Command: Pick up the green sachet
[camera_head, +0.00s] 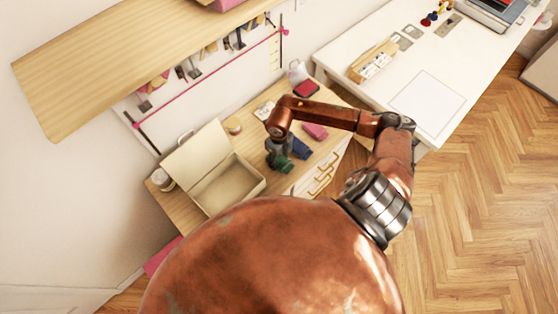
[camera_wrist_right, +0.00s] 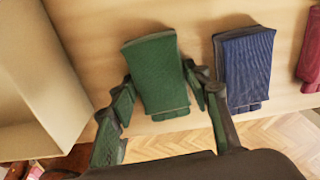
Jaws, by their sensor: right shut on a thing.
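The green sachet (camera_head: 282,164) is on the wooden desk, to the right of the open box. It also shows in the right wrist view (camera_wrist_right: 157,72), between the two fingers. My right gripper (camera_head: 279,150) is over it and shut on it, one finger on each side. The gripper hides part of the sachet in the head view. I cannot tell whether the sachet is clear of the desk. My left gripper is not in view.
A blue sachet (camera_head: 301,149) lies close to the right of the green one, with a pink one (camera_head: 315,131) beyond it. An open cream box (camera_head: 252,190) stands to the left. The desk's front edge is close to the sachets. A white table (camera_head: 345,45) stands at the right.

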